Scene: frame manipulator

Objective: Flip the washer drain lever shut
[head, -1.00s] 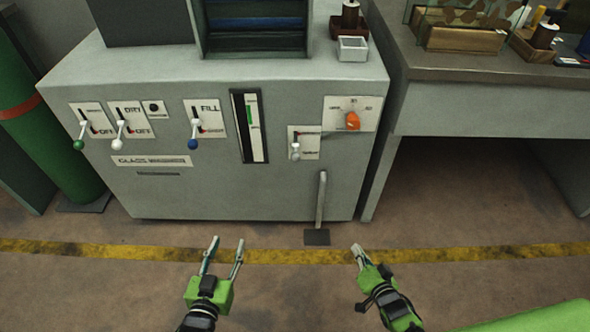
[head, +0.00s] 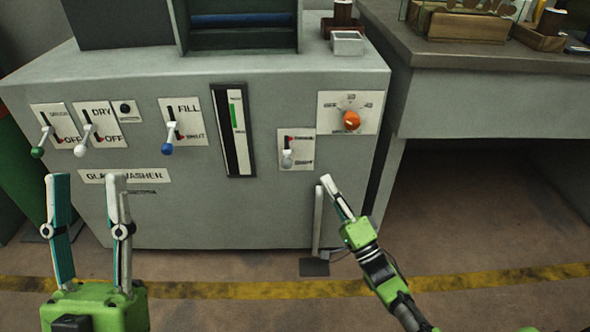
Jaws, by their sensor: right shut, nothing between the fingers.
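The glass washer (head: 220,215) is a grey cabinet in the head view. The drain lever (head: 288,160) has a pale knob and sits on a small white plate (head: 300,138) at the right of the front panel. Its knob hangs low, beside the lower lettering; I cannot tell whether it is fully at the shut mark. My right gripper (head: 328,182) is shut and empty, below and right of the knob and apart from it. My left gripper (head: 88,178) is open and empty, in front of the washer's lower left side.
An orange dial (head: 351,120) is right of the lever, above my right gripper. Levers with green (head: 37,152), white (head: 80,150) and blue (head: 167,149) knobs are further left. A bench (head: 480,95) stands right.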

